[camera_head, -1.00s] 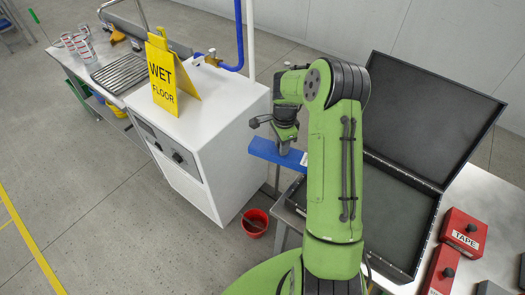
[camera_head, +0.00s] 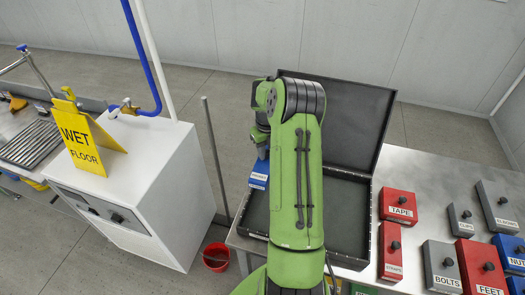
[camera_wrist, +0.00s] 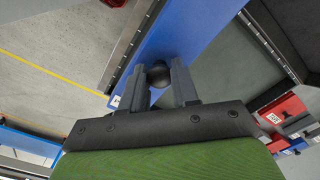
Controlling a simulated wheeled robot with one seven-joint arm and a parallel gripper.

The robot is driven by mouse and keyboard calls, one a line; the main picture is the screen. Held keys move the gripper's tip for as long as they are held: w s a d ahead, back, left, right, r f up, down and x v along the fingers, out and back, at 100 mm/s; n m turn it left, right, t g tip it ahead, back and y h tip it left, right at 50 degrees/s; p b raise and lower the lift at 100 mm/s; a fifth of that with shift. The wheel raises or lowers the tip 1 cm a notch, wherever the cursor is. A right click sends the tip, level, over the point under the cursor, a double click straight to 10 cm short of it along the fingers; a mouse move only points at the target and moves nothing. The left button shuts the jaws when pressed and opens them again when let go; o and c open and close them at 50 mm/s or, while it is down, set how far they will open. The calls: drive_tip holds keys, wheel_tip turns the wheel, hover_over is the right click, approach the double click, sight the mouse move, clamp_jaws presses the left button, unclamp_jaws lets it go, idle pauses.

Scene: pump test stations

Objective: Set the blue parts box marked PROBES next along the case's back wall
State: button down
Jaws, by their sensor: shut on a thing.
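The blue parts box (camera_head: 259,175) hangs from my gripper near the left side of the open dark case (camera_head: 345,210). Its white label is too small to read. My gripper (camera_wrist: 160,85) is shut on the box's black knob (camera_wrist: 159,72) in the wrist view, with the blue lid (camera_wrist: 190,30) right beyond the fingers. In the head view my arm hides part of the case and much of the gripper. The case's raised lid (camera_head: 345,115) stands at the back. The visible case floor looks bare; whether the box touches the case cannot be told.
Red boxes, one marked TAPE (camera_head: 398,206), stand on the metal table right of the case, with several grey, red and blue boxes beyond. A white cabinet (camera_head: 165,190) with a yellow wet-floor sign (camera_head: 88,140) is at left. A red bucket (camera_head: 215,257) stands on the floor.

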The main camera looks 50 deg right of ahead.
sight(266, 164)
wheel_tip(266, 164, down, 7)
drive_tip(key=b, duration=0.3)
drive_tip(key=shift+r+b, duration=0.2)
drive_tip(key=shift+b, duration=0.1)
drive_tip(key=shift+f, duration=0.15)
drive_tip(key=shift+f+b, duration=1.45)
drive_tip(key=shift+b, duration=0.05)
drive_tip(key=shift+f+b, duration=0.75)
drive_tip(key=shift+f, duration=0.1)
drive_tip(key=shift+f+b, duration=0.3)
drive_tip(key=c, duration=0.8)
unclamp_jaws()
